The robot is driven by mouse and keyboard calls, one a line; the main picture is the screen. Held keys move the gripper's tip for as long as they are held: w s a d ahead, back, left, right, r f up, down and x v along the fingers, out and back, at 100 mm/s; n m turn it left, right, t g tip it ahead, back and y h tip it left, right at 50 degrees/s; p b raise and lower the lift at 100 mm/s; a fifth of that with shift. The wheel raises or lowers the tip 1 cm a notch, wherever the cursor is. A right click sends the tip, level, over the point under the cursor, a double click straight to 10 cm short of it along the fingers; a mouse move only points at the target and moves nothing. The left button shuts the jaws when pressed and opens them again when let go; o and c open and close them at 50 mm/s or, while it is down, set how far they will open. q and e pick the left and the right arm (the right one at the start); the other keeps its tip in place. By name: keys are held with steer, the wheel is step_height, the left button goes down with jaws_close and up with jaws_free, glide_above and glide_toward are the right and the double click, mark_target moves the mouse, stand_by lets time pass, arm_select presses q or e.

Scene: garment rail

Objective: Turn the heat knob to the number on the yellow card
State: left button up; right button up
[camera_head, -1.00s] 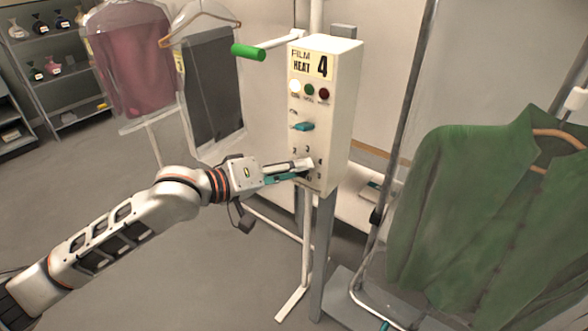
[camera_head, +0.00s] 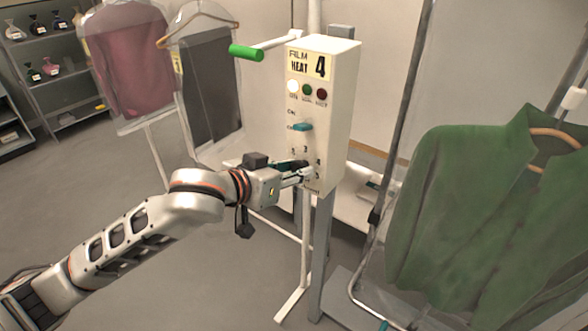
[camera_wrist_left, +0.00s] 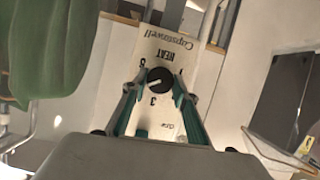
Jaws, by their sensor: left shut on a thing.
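The yellow card (camera_head: 311,65) at the top of the cream control box (camera_head: 341,110) reads FILM HEAT 4. The heat knob (camera_wrist_left: 158,79) is round and black with a pale mark, under the word HEAT in the left wrist view. Numbers surround it, a 3 among them; I cannot tell which one the mark meets. My left gripper (camera_head: 303,173) is shut on the knob, one teal finger on each side in the left wrist view (camera_wrist_left: 157,88). In the head view the gripper mostly hides the knob. My right gripper is not in view.
A teal switch (camera_head: 303,127) and three lamps (camera_head: 307,90) sit above the knob. A green-handled lever (camera_head: 246,52) sticks out left of the box. A green jacket (camera_head: 480,205) hangs at right, bagged garments (camera_head: 135,65) at left. Floor at lower left is clear.

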arm_select(q)
steer(key=shift+s+f+m+y, duration=0.1)
steer(key=shift+f+m+y, duration=0.15)
steer(key=shift+m+y, duration=0.05)
stand_by(0.4)
steer(key=o, duration=1.1)
steer(key=shift+r, duration=0.1)
steer(key=shift+r, duration=0.1)
steer(key=v, duration=1.2)
